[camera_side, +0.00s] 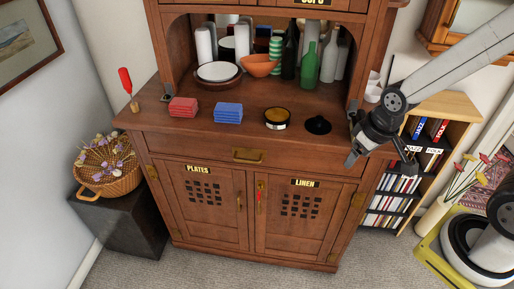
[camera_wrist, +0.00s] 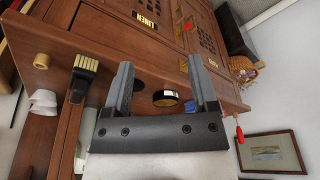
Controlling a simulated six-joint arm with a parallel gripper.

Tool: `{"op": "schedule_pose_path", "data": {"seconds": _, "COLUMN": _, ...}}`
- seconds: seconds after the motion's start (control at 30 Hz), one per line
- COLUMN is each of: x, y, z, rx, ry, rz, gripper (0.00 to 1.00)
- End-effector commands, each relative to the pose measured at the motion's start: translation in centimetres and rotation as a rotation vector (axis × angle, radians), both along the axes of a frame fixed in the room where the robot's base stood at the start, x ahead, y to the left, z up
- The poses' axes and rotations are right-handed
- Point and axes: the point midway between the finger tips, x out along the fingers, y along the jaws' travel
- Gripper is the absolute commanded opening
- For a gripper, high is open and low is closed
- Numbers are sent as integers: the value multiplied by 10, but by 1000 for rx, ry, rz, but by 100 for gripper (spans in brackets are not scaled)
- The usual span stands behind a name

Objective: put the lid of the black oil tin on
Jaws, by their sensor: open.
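The black oil tin (camera_side: 277,118) stands open on the cabinet counter, a short round tin with a golden-brown top inside a dark rim. It also shows in the wrist view (camera_wrist: 166,98), between my fingers in the picture. Its black lid (camera_side: 318,125), a flat disc with a small knob, lies on the counter just right of the tin. In the wrist view the lid (camera_wrist: 139,86) is partly hidden by a finger. My gripper (camera_side: 380,160) is open and empty, in front and to the right of the lid; its spread fingers show in the wrist view (camera_wrist: 160,75).
Red cloths (camera_side: 183,107) and blue cloths (camera_side: 228,113) lie left of the tin. A red-handled tool (camera_side: 127,82) stands at the counter's left end. Bowls, a green bottle (camera_side: 329,62) and other bottles fill the alcove behind. A bookshelf (camera_side: 440,115) stands right.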

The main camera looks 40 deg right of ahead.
Motion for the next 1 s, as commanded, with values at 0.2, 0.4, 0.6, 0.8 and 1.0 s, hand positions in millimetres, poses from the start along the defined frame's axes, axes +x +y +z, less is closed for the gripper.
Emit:
{"op": "schedule_pose_path", "data": {"seconds": 0.2, "x": 16, "y": -4, "z": 2, "rx": -17, "ry": 13, "rz": 64, "gripper": 75}}
{"op": "schedule_pose_path", "data": {"seconds": 0.4, "x": 53, "y": -15, "z": 6, "rx": -55, "ry": 47, "rz": 220, "gripper": 75}}
{"op": "schedule_pose_path", "data": {"seconds": 0.6, "x": 99, "y": -33, "z": 9, "rx": -95, "ry": 91, "rz": 435, "gripper": 75}}
{"op": "schedule_pose_path", "data": {"seconds": 0.8, "x": 141, "y": -53, "z": 8, "rx": -121, "ry": 133, "rz": 654, "gripper": 75}}
{"op": "schedule_pose_path", "data": {"seconds": 1.0, "x": 178, "y": -77, "z": 4, "rx": -134, "ry": 169, "rz": 873, "gripper": 75}}
